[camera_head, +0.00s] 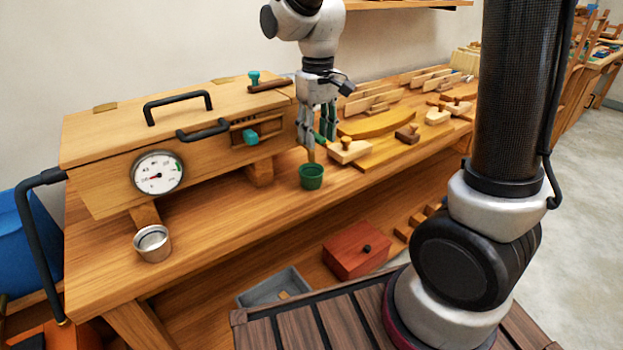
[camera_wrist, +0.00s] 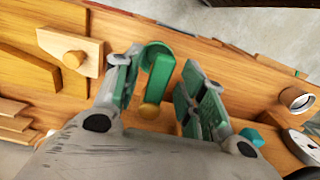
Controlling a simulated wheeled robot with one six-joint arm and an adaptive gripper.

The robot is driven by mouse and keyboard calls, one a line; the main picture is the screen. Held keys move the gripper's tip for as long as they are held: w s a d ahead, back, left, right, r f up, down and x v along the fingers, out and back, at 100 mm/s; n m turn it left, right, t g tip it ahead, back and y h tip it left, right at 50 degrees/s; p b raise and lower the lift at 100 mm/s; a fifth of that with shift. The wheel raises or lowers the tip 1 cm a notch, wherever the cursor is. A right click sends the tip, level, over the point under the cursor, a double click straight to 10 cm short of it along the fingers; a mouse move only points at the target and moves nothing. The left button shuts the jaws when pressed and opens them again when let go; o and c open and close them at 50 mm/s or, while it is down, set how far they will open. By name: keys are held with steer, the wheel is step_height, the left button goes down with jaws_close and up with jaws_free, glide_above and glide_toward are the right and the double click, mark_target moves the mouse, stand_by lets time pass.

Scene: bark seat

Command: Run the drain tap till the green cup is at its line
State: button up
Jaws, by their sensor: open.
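The green cup (camera_head: 311,178) stands upright on the bench top near its front edge, below a short brass-coloured spout (camera_head: 311,155). Its level and line cannot be made out. In the wrist view part of the cup (camera_wrist: 153,47) shows behind a green lever (camera_wrist: 160,78), which seems to belong to the drain tap, with a round brass-coloured end (camera_wrist: 149,111). My gripper (camera_head: 318,142) points down at the right end of the wooden box, above the cup. In the wrist view my gripper (camera_wrist: 155,85) is open, its green-padded fingers on either side of the lever, apparently apart from it.
The wooden box (camera_head: 105,150) carries a dial gauge (camera_head: 158,172), black handles and teal knobs (camera_head: 251,138). A metal cup (camera_head: 152,245) stands at the bench's left front. Wooden planes (camera_head: 349,151) and a curved yellow board (camera_head: 377,124) lie close right of my gripper.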

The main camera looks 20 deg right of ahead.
steer(key=shift+c, duration=0.5)
steer(key=c, duration=0.8)
steer(key=w+d+n, duration=0.1)
steer(key=n, duration=0.5)
steer(key=w+d+n, duration=0.1)
steer(key=n, duration=0.2)
steer(key=shift+w+d, duration=0.3)
